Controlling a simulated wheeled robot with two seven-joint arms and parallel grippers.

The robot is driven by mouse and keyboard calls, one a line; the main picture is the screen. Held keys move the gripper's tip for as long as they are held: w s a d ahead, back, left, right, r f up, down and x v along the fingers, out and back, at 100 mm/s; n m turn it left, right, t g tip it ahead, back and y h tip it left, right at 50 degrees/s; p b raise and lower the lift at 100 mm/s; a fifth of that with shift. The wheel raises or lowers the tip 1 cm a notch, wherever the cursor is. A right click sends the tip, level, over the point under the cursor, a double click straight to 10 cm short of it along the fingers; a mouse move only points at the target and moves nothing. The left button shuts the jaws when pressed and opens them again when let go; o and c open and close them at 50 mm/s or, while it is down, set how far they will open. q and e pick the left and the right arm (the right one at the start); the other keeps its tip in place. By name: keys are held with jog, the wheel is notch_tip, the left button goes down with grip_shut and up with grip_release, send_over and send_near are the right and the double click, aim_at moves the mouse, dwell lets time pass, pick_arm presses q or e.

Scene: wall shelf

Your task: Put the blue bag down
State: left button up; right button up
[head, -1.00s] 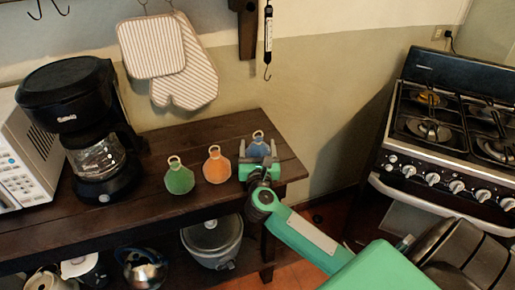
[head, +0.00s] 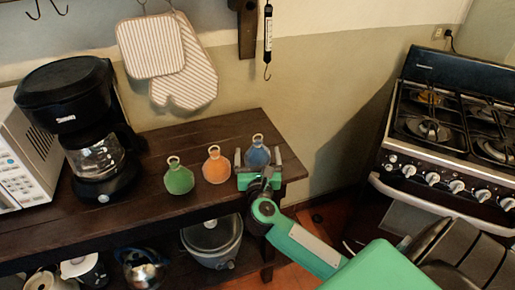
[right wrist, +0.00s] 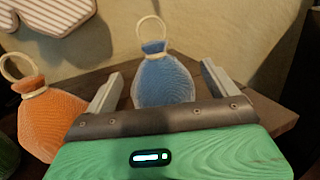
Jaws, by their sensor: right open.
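The blue bag (head: 257,155), with a pale ring on top, is upright at the right end of the dark wooden table (head: 200,136). It also shows in the right wrist view (right wrist: 163,82), its lower edge hidden by my gripper's body. My right gripper (head: 258,158) is open, with one finger on each side of the bag. In the right wrist view, gaps show between the bag and both fingers (right wrist: 160,88). My left gripper is not in view.
An orange bag (head: 216,167) and a green bag (head: 179,178) stand to the left of the blue one. A coffee maker (head: 75,110) and microwave (head: 28,150) are further left. A stove (head: 450,130) stands apart on the right. Striped mitts (head: 185,65) hang behind.

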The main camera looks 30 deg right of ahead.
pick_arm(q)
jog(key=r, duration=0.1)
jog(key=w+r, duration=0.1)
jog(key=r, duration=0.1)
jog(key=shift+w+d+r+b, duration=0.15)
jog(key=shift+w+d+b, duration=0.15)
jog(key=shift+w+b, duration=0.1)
pick_arm(e)
jog(key=r+v, duration=0.1)
jog(key=v, duration=0.7)
jog(key=shift+s+a+f, duration=0.2)
jog(key=shift+s+f, duration=0.15)
jog(key=shift+f, duration=0.2)
